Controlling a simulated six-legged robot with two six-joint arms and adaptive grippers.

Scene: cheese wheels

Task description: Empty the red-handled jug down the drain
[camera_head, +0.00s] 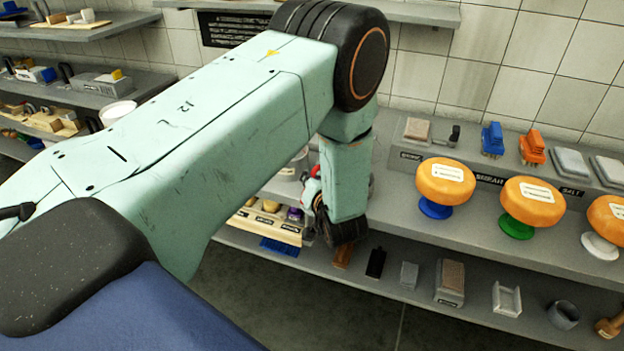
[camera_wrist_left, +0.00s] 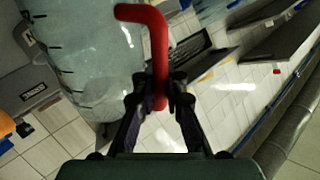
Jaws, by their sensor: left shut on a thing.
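The jug (camera_wrist_left: 85,45) is a clear, see-through vessel with dark scale marks, filling the upper left of the left wrist view. Its red handle (camera_wrist_left: 157,45) bends down between my fingers. My left gripper (camera_wrist_left: 160,95) is shut on this handle. The jug looks tilted in that view, but its true tilt and its contents cannot be told. In the head view my left gripper (camera_head: 322,215) is mostly hidden by my own arm, with a bit of red beside it. No drain can be made out. My right gripper is not in view.
A grey shelf unit along the tiled wall holds orange cheese wheels (camera_head: 447,182) on coloured stands. Brushes (camera_head: 493,139) and blocks lie on its back ledge. A lower shelf holds several small items, including a grey cup (camera_head: 563,314). Cluttered shelves (camera_head: 120,86) stand at left.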

